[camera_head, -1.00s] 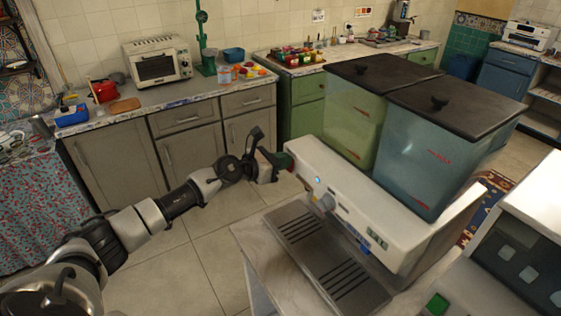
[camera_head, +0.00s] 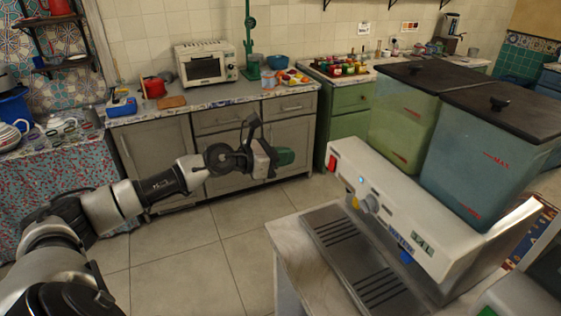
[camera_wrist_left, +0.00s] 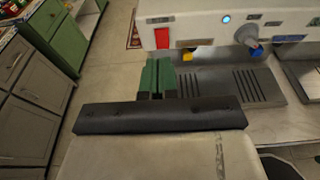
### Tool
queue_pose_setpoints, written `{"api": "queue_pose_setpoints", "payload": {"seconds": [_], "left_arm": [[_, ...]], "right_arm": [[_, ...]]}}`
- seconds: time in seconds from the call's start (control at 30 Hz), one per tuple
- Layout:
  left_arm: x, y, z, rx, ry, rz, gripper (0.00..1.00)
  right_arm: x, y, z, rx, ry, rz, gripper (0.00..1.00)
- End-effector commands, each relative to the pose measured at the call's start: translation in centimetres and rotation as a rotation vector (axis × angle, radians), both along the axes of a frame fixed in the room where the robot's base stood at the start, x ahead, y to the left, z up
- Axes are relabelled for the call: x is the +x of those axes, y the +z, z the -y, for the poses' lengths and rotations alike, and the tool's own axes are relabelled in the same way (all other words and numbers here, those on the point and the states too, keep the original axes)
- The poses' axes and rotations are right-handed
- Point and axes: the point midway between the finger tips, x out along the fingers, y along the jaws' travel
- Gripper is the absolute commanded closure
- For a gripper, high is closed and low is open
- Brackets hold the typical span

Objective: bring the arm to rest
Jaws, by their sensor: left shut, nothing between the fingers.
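My left gripper (camera_head: 285,157) has green fingers and hangs in the air to the left of the white drinks machine (camera_head: 400,205). Its fingers are together with nothing between them, and they also show in the left wrist view (camera_wrist_left: 158,78). In the head view, there is a gap between the fingers and the machine. My left arm comes in from the lower left and stretches over the open floor. My right gripper is not in view.
The machine carries a green tank (camera_head: 405,120) and a blue tank (camera_head: 490,150), with a metal drip tray (camera_head: 350,255) in front. Grey cabinets (camera_head: 160,160) line the back wall, with a toaster oven (camera_head: 205,65) on the counter. The tiled floor (camera_head: 195,255) is clear.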

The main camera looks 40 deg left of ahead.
Motion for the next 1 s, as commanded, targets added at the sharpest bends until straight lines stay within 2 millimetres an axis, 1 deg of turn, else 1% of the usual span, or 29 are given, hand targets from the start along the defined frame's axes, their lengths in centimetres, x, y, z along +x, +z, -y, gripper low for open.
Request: {"api": "queue_pose_setpoints", "payload": {"seconds": [0.03,0.13,0.4,0.77,0.87,0.97,1.0], "left_arm": [[-0.4,-0.1,-0.2,0.003,-0.001,-0.001,1.00],[-0.9,0.3,-0.4,0.001,-0.001,0.000,1.00],[-1.0,0.6,-0.5,0.001,-0.002,0.000,1.00],[-1.0,0.6,-0.4,-0.003,-0.003,0.000,1.00],[-1.2,0.1,0.6,-0.076,0.004,-0.001,1.00],[-1.6,-0.7,3.3,-0.295,0.035,-0.007,1.00],[-2.0,-1.2,4.4,-0.425,0.063,-0.018,1.00]], "right_arm": [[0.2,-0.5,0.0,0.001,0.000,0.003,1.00],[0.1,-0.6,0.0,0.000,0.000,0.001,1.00],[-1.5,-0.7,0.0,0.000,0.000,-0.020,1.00],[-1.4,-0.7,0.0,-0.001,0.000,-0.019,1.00],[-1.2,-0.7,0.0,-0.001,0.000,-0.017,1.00],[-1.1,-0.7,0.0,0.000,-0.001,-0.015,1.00],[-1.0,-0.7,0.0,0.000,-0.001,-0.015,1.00]]}}
